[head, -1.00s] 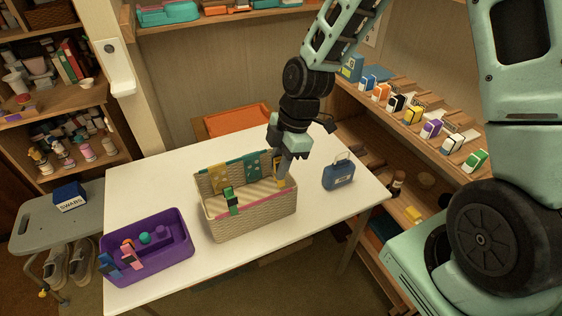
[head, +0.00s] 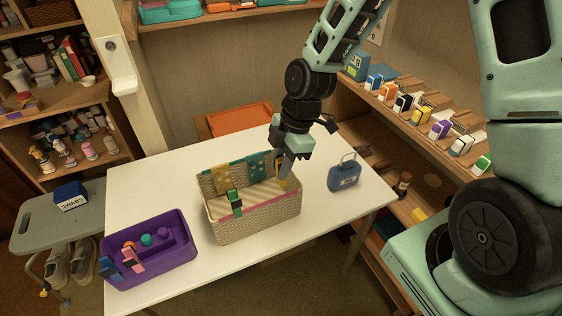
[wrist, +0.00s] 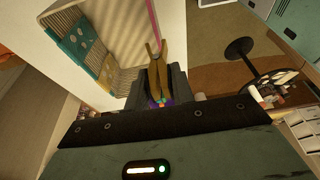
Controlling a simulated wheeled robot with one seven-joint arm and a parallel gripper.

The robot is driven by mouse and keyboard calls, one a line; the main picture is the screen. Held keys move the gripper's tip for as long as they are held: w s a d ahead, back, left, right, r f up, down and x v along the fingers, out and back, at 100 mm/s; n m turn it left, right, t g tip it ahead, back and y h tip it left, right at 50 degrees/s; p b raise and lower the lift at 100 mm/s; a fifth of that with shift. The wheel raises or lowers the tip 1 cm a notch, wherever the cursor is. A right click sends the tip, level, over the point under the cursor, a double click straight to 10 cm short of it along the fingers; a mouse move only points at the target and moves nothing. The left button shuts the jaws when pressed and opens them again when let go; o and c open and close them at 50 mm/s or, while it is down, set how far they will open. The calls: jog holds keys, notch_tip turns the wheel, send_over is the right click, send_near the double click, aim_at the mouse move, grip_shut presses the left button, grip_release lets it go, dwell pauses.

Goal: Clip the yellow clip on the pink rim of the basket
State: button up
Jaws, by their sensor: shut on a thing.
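The beige woven basket (head: 258,222) stands on the white table. Its front edge carries a pink rim (head: 262,204), with a green clip (head: 235,200) on it left of its middle. My gripper (head: 286,168) points down over the basket's right end. It is shut on the yellow clip (wrist: 157,75), which also shows below the fingers in the head view (head: 284,184). In the wrist view the clip's two prongs spread apart and point toward the end of the pink rim (wrist: 153,22). I cannot tell whether they touch or straddle it.
A purple bin (head: 150,270) with several clips and a green ball stands at the table's left. A blue case (head: 344,177) stands just right of the basket. The basket's back edge has teal and yellow pieces (head: 222,178). The table's front right is clear.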

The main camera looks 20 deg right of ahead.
jog(key=shift+f+b, duration=1.95)
jog(key=shift+f, duration=1.15)
jog(key=o, duration=0.9)
jog(key=shift+o, duration=0.2)
jog(key=p+v, duration=0.1)
jog(key=v, duration=1.6)
jog(key=shift+r+p, duration=0.15)
jog(key=shift+p, duration=0.2)
jog(key=s+a+m+h, duration=0.1)
jog(key=s+a+m, duration=0.4)
jog(key=s, duration=0.5)
jog(key=s+a+m+h, duration=0.1)
jog(key=s+a+m, duration=0.4)
jog(key=s, duration=0.5)
jog(key=shift+s+a+r+m+h, duration=0.2)
jog(key=shift+a+r+m+h, duration=0.1)
jog(key=shift+a+r+h, duration=0.25)
